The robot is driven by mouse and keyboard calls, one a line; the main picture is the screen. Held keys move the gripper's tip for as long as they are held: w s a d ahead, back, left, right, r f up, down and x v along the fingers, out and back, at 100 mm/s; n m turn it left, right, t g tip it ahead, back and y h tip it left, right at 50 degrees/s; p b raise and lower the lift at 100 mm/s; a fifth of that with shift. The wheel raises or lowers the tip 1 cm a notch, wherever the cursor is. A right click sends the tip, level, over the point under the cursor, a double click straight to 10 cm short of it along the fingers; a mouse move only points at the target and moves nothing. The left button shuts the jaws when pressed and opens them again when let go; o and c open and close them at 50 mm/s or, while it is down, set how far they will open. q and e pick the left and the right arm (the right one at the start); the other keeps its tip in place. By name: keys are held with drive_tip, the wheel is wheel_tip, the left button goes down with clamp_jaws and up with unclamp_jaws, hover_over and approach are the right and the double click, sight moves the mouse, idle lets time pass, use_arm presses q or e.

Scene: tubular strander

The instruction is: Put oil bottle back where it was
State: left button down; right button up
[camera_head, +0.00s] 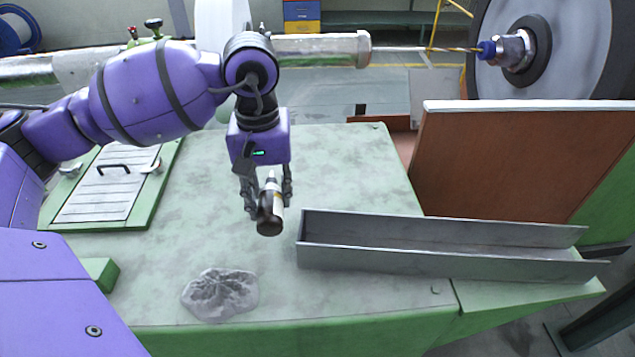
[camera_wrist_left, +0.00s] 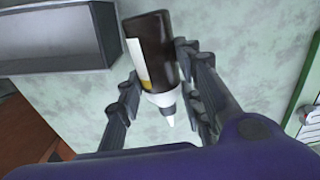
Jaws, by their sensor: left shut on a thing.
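The oil bottle (camera_head: 270,215) is dark brown with a pale label and a white pointed nozzle. My left gripper (camera_head: 266,195) is shut on it and holds it over the green worktop (camera_head: 340,165), left of the metal channel. The bottle is tilted in the head view, its dark base toward the camera and its nozzle pointing away. In the left wrist view the bottle (camera_wrist_left: 154,55) sits between the fingers (camera_wrist_left: 158,88), its nozzle toward the wrist. I cannot tell how high its base is above the worktop. My right gripper is out of view.
A grey metal channel (camera_head: 400,262) lies on the worktop at the right. A crumpled grey rag (camera_head: 220,293) lies at the front left. A hinged panel with a handle (camera_head: 108,185) is at the left. A brown board (camera_head: 510,160) stands behind the channel. The worktop's middle is clear.

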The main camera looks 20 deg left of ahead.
use_arm(q)
drive_tip(key=shift+w+a+f, duration=0.3)
drive_tip(key=shift+w+f, duration=0.4)
drive_tip(key=shift+f, duration=0.15)
drive_tip(key=shift+w+f, duration=0.15)
drive_tip(key=shift+f, duration=0.8)
drive_tip(key=shift+w+f, duration=0.15)
drive_tip(key=shift+f, duration=0.75)
drive_tip(key=shift+f, duration=0.25)
drive_tip(key=c, duration=1.2)
unclamp_jaws()
drive_tip(key=shift+r, duration=0.1)
